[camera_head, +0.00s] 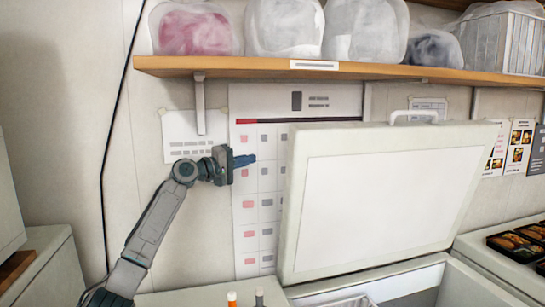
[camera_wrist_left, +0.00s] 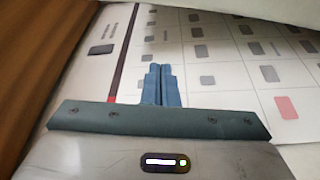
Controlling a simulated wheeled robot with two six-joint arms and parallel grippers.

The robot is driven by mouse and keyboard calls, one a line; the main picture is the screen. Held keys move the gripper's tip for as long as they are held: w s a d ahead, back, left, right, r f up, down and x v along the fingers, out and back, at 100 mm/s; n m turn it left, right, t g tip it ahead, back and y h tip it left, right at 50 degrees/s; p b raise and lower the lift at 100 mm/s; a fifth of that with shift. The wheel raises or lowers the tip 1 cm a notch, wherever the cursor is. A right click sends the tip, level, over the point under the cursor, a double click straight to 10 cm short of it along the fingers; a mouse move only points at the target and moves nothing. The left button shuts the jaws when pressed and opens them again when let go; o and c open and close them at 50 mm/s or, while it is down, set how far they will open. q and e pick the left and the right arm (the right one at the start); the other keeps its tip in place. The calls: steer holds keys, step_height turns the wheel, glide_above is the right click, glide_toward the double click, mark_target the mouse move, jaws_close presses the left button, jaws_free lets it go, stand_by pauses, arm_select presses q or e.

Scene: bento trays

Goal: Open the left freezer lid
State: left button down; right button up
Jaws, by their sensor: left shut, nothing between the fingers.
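The freezer lid (camera_head: 385,205) is a large white panel, raised and standing steeply tilted above the freezer. Its handle (camera_head: 413,116) is on the upper edge. The freezer's opening (camera_head: 375,288) shows below the lid at the bottom of the head view. My left gripper (camera_head: 252,160) is raised to the left of the lid, near the calendar on the wall, and apart from the lid. In the left wrist view its blue fingers (camera_wrist_left: 160,85) are together with nothing between them. My right gripper is not in view.
A wooden shelf (camera_head: 330,67) with bagged bundles runs along the wall above. A wall calendar (camera_head: 250,215) hangs behind my left gripper. Bento trays (camera_head: 517,246) sit on the right. Two small bottle tops (camera_head: 232,298) show at the bottom.

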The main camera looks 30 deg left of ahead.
arm_select(q)
steer(key=r+p+x, duration=0.1)
steer(key=p+x, duration=0.5)
steer(key=x, duration=0.4)
steer(key=s+d+p, duration=0.1)
steer(key=s+d+f, duration=0.1)
steer(key=d, duration=0.1)
steer(key=shift+s+d+f+p, duration=0.2)
steer(key=shift+s+f+p, duration=0.05)
steer(key=shift+s+p, duration=0.15)
